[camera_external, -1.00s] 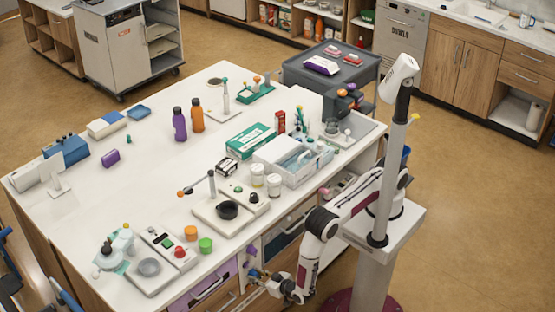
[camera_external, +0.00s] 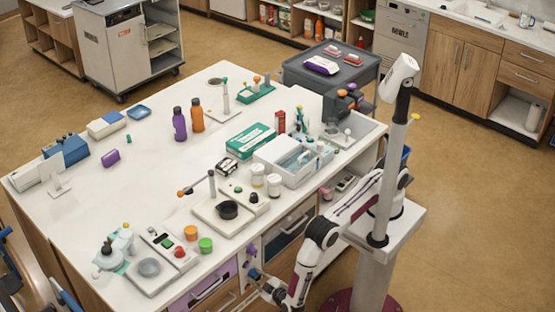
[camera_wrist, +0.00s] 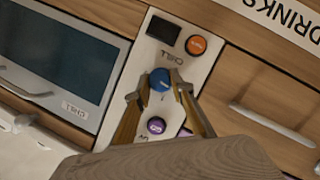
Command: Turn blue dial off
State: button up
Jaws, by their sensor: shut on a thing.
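The blue dial (camera_wrist: 160,79) sits on a pale upright control panel (camera_wrist: 135,68), between an orange dial (camera_wrist: 196,45) and a purple dial (camera_wrist: 156,125) in the wrist view. My gripper (camera_wrist: 160,92) has one finger on each side of the blue dial and is shut on it. In the external view my gripper (camera_external: 261,281) is at the front face of the counter, low beside the purple drawer. The blue dial's pointer setting cannot be read.
A dark-windowed front with a handle (camera_wrist: 52,58) lies left of the panel in the wrist view. A wooden drawer with a bar handle (camera_wrist: 272,124) lies to the right. The countertop (camera_external: 120,195) above holds several items near its front edge.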

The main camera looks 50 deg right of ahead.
jog(key=shift+n+h, duration=0.3)
jog(key=shift+n, duration=0.1)
jog(key=shift+a, duration=0.1)
dwell(0.3)
jog(key=o, duration=1.1)
jog(key=v, duration=1.2)
jog(key=shift+f, duration=0.15)
